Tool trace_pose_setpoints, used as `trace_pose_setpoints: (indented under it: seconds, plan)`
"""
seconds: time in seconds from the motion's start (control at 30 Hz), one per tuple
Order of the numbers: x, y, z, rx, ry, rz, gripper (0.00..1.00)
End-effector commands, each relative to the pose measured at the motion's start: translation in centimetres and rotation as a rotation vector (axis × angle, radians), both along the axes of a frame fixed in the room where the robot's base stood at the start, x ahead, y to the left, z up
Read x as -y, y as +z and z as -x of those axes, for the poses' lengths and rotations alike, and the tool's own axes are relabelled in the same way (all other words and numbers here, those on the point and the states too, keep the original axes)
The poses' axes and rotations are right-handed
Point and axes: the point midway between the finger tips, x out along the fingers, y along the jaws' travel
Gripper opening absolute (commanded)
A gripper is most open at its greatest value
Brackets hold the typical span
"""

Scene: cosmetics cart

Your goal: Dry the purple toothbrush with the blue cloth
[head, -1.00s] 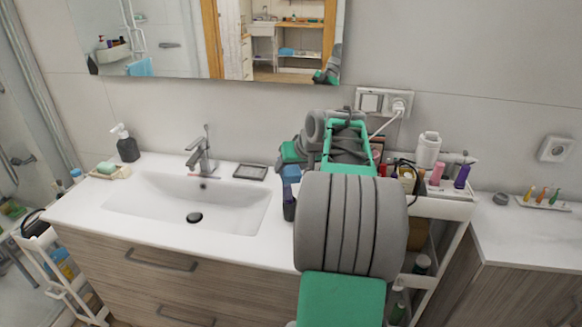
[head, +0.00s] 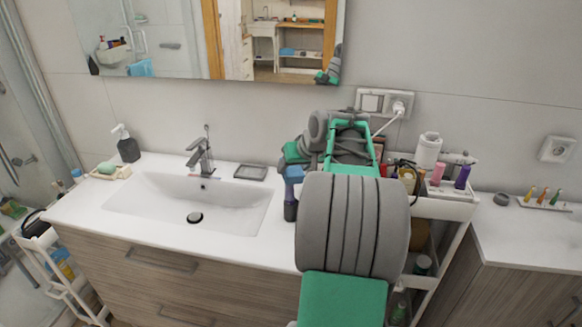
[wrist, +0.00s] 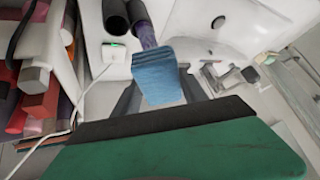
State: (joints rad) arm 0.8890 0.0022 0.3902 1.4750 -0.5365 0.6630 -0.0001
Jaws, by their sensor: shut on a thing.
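The blue cloth (wrist: 157,72) is between the fingers of my gripper (wrist: 160,92), which is shut on it. In the head view the cloth (head: 293,174) shows as a small blue patch left of my arm. A purple piece (wrist: 146,36), apparently the toothbrush, shows between the cloth and a dark cup (wrist: 137,10) in the wrist view. Its lower part is hidden by the cloth, and I cannot tell whether they touch.
The white sink (head: 190,200) with its faucet (head: 201,155) lies to the left. A grey soap dish (head: 250,172) sits behind it. A cart (head: 445,209) with several bottles stands right of my arm. A white cable (wrist: 80,105) runs close to my gripper.

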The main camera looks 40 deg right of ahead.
Motion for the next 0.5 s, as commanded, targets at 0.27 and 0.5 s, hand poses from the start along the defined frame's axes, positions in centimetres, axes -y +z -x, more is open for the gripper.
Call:
trace_pose_setpoints:
  seconds: [0.27,0.5]
  plan:
    - [0.7,-0.1,0.9,0.000,0.001,0.001,0.18]
    - [-0.1,-0.1,-0.1,0.000,0.001,0.000,0.18]
